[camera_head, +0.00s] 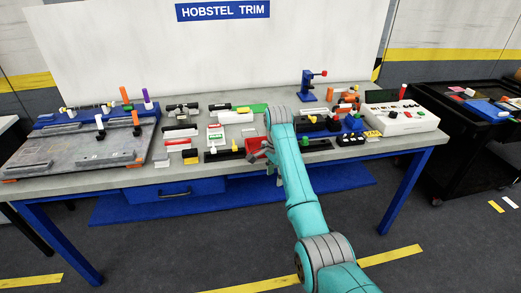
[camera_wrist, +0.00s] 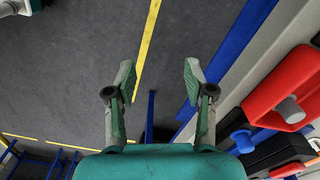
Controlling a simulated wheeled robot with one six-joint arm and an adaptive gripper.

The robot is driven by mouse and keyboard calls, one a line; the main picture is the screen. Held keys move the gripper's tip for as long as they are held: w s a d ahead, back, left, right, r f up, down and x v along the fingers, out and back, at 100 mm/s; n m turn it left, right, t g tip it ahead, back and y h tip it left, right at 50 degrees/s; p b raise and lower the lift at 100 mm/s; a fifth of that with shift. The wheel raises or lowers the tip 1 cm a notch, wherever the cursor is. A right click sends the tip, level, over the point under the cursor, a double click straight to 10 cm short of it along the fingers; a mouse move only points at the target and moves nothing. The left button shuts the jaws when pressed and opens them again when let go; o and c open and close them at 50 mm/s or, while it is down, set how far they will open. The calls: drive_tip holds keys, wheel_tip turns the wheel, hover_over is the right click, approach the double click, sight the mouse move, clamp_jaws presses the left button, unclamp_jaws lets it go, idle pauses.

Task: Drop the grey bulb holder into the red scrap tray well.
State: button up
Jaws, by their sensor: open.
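My gripper (camera_wrist: 158,85) is open in the wrist view, with nothing between its two green-tipped fingers. It hangs over the dark floor just off the bench's front edge. The red scrap tray (camera_wrist: 262,98) is at the right of the wrist view, apart from the fingers. A grey rounded part (camera_wrist: 291,110), which looks like the bulb holder, shows within the red tray's outline. In the head view a red thing (camera_head: 254,146), likely the same tray, is at the bench front, left of my arm. My arm partly hides the gripper there.
Black and blue parts (camera_wrist: 270,150) lie beside the red tray. The grey bench (camera_head: 90,180) carries a grey fixture plate (camera_head: 75,160) at left and a white control box (camera_head: 400,118) at right. A black cart (camera_head: 465,150) stands further right. Floor before the bench is clear.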

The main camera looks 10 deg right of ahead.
drive_tip(key=s+f+n, duration=0.5)
drive_tip(key=s+f, duration=0.2)
drive_tip(key=f, duration=0.5)
drive_tip(key=shift+s, duration=0.4)
drive_tip(key=shift+f, duration=0.1)
